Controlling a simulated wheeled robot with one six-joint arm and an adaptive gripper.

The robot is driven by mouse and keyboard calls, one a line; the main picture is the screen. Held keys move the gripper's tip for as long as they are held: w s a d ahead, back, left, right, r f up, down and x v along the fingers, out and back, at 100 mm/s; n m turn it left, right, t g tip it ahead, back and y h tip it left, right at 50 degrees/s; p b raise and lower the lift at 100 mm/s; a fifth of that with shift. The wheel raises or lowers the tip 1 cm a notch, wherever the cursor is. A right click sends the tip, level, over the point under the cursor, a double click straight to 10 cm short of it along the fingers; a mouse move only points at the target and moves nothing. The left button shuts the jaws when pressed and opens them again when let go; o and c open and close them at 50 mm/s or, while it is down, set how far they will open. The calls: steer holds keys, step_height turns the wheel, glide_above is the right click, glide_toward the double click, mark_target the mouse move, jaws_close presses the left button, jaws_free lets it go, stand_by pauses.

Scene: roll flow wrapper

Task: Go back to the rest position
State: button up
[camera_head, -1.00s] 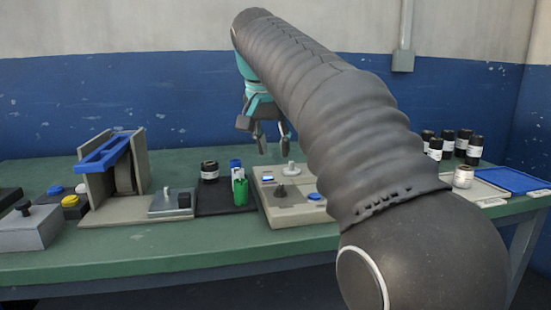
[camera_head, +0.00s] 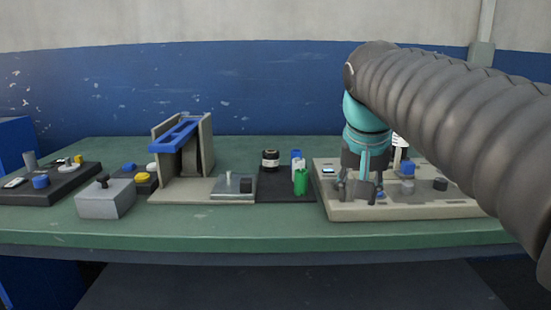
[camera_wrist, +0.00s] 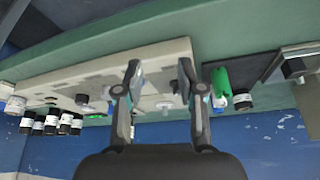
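The panel (camera_wrist: 90,75) lies beyond the fingers there. The dark arm covers the right side of the head view and hides what stands behind it. I cannot tell the exact height of the fingertips above the panel.
The wrapper stand with a blue frame (camera_head: 180,135) stands left of a black mat (camera_head: 285,190) bearing a dark jar (camera_head: 270,160) and a green bottle (camera_head: 300,182). Control boxes (camera_head: 105,198) are at left. Several dark bottles (camera_wrist: 50,122) show in the wrist view. The front table strip is clear.

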steer(key=s+f+n+t+y, duration=0.1)
steer(key=s+f+n, duration=0.2)
steer(key=s+f, duration=1.3)
step_height(320, 180, down, 4)
steer(key=shift+d+f, duration=0.1)
steer(key=shift+d, duration=0.2)
steer(key=shift+s, duration=0.1)
